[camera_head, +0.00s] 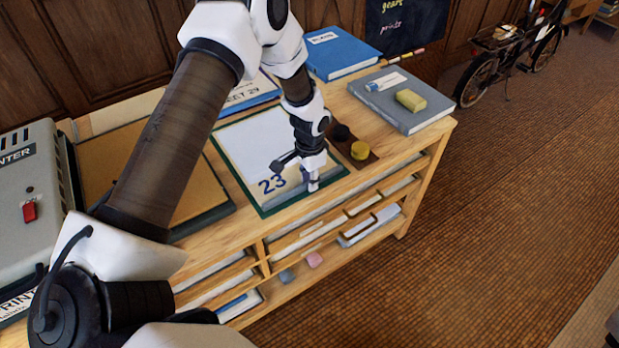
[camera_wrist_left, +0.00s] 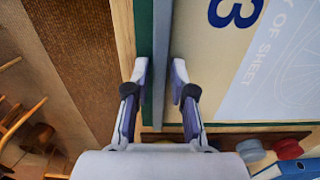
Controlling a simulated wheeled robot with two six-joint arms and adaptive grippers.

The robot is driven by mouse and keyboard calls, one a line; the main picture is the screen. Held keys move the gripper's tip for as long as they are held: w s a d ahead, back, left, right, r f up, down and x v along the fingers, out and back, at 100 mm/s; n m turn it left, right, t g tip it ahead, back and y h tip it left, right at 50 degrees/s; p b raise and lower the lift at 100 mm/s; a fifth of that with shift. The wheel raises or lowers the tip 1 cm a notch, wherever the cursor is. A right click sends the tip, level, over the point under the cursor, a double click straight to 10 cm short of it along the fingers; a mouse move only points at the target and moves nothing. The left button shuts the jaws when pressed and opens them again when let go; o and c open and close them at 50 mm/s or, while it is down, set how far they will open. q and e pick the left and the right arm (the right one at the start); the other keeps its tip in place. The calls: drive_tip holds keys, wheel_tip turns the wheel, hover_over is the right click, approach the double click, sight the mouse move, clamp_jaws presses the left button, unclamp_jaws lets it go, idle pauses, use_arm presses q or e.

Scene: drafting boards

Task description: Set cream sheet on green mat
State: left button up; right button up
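A cream sheet (camera_head: 255,150), with a pale drawing and a blue "23", lies over the green mat (camera_head: 340,170); a green border shows around it. In the left wrist view, the cream sheet (camera_wrist_left: 200,60) fills the right side and the green mat (camera_wrist_left: 144,30) shows beside it. My left gripper (camera_head: 311,186) points down at the sheet's front edge, near the "23". In the wrist view, the fingers of my left gripper (camera_wrist_left: 160,72) stand apart on either side of a thin grey strip (camera_wrist_left: 160,50). I see no clear contact with it. My right gripper is out of view.
Right of the mat, a brown tray (camera_head: 368,161) holds a yellow round piece and a black one. A grey book (camera_head: 412,118) with a yellow block and a blue binder (camera_head: 340,52) lie behind. A brown board (camera_head: 110,160) and grey machine (camera_head: 25,190) stand left.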

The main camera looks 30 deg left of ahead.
use_arm(q)
drive_tip(key=shift+r, duration=0.1)
wheel_tip(320, 180, up, 12)
drive_tip(key=b, duration=0.1)
idle(0.4)
